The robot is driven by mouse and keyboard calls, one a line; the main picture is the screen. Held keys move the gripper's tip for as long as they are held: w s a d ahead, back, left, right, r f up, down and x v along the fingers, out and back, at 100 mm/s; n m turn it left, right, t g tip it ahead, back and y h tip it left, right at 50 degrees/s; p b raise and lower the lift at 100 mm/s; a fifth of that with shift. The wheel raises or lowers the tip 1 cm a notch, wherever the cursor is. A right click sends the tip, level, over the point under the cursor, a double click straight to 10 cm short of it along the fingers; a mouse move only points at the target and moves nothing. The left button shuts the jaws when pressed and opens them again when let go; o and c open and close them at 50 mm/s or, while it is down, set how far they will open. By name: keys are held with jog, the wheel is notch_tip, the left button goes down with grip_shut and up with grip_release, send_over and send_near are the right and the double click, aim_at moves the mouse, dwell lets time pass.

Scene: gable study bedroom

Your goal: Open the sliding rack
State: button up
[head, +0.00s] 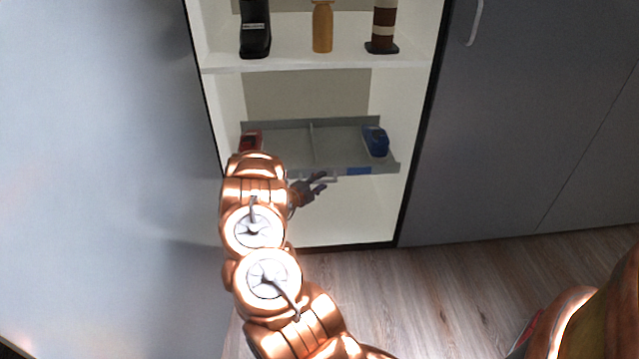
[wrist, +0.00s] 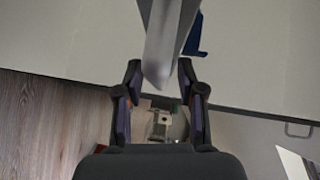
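The sliding rack (head: 340,146) is a shallow grey tray with a divider, low inside the white cabinet in the head view. A red item (head: 251,139) stands at its left and a blue item (head: 375,140) at its right. My gripper (head: 319,183) is at the rack's front edge, left of a blue label (head: 358,171). In the wrist view, the fingers of my gripper (wrist: 160,68) are spread apart. A grey bar (wrist: 160,45), apparently the rack's handle, reaches between them. I cannot tell whether either finger touches it.
A shelf (head: 310,57) above holds a black item (head: 255,28), an orange bottle (head: 322,27) and a brown-and-white striped item (head: 383,25). Grey closed doors (head: 530,130) stand to the right. Bare wood floor (head: 450,280) lies in front of the cabinet.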

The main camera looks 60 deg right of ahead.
grip_shut()
jog(key=shift+a, duration=0.1)
dwell(0.4)
